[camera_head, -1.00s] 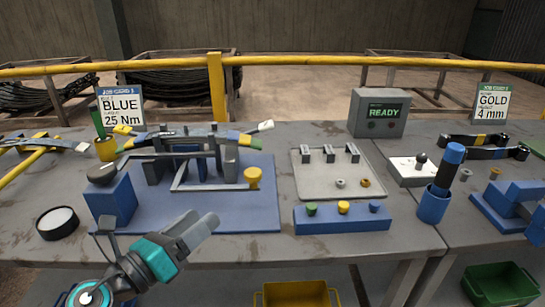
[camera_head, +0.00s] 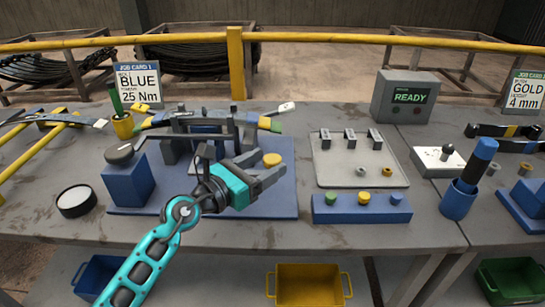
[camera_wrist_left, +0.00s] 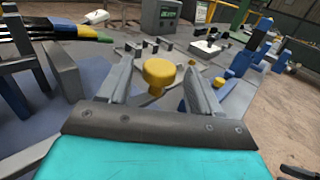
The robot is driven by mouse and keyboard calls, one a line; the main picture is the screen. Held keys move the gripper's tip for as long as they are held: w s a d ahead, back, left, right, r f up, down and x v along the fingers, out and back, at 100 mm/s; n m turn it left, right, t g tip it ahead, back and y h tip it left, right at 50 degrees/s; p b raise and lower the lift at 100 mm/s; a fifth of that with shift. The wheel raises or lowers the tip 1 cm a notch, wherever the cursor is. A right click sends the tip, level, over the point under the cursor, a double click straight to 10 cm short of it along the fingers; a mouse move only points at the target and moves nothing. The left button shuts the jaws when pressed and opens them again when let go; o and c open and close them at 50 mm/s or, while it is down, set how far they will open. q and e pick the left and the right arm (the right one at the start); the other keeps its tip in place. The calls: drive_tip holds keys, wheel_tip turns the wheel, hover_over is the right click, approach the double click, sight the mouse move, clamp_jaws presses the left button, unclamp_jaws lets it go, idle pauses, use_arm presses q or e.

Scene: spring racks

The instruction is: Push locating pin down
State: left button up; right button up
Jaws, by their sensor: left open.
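The locating pin appears to be the yellow round-topped pin (camera_head: 271,160) at the right end of the blue fixture plate (camera_head: 285,205). In the left wrist view the yellow pin (camera_wrist_left: 160,73) stands upright, seen between my open fingers. My left gripper (camera_head: 268,178) is open and empty, just in front of the pin in the head view. Whether its fingers touch the pin cannot be told. The pin's lower part is partly hidden by the gripper in the head view. My right gripper is not in view.
A grey clamp fixture with leaf springs (camera_head: 210,122) stands behind the gripper. A blue block with a dark knob (camera_head: 127,180) is to the left. A grey tray (camera_head: 355,175), a blue button block (camera_head: 362,208) and a READY box (camera_head: 405,97) are to the right.

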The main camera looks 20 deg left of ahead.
use_arm(q)
drive_tip(key=shift+x, duration=1.35)
drive_tip(key=shift+c, duration=0.3)
clamp_jaws()
